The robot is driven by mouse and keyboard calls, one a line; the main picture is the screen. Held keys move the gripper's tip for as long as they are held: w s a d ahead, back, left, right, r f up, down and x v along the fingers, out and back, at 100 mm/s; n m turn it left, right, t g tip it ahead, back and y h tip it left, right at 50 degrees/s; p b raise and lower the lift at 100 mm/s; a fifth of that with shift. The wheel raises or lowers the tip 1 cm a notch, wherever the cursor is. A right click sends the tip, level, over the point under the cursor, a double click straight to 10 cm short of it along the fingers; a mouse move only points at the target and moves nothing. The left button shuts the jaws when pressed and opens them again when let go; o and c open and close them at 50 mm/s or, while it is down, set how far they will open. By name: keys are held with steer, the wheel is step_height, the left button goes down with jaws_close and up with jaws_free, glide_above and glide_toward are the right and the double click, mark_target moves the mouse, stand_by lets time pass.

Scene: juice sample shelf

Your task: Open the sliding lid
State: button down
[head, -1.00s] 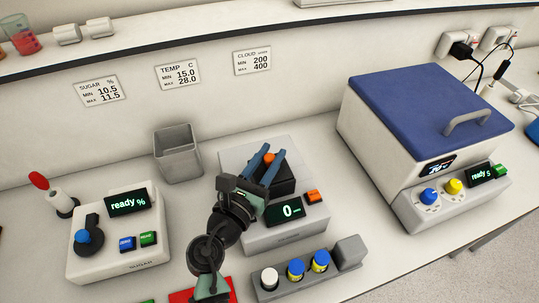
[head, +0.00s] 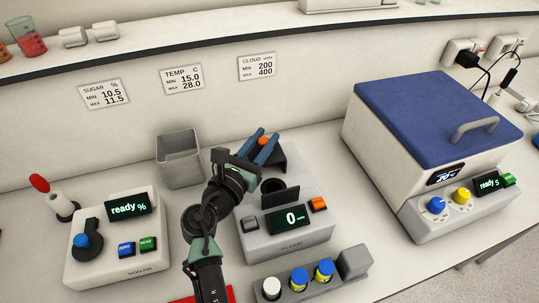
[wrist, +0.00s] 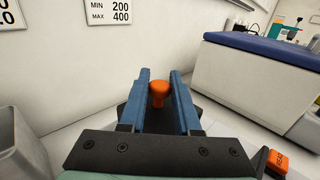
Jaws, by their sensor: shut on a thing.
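The cloud meter (head: 311,238) stands in the middle of the bench with its display reading 0. Its black sliding lid (head: 293,158) sits toward the back of the meter, and a dark round well (head: 279,193) shows uncovered in front of it. The lid's orange knob (head: 262,132) also shows in the wrist view (wrist: 158,92), between the blue fingers. My gripper (head: 260,146) is shut on this knob, reaching in from the front left. Part of the lid is hidden behind the fingers.
A grey bin (head: 180,158) stands left of the meter, and a sugar meter (head: 113,245) is further left. In front is a rack (head: 308,289) with several capped vials. A white box with a blue lid (head: 430,120) stands to the right. The wall is close behind.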

steer(key=shift+w+a, duration=0.15)
steer(key=shift+w, duration=0.25)
steer(key=c, duration=0.6)
jaws_free()
steer(key=shift+s, duration=0.1)
steer(key=v, duration=1.3)
steer(key=shift+b, duration=0.3)
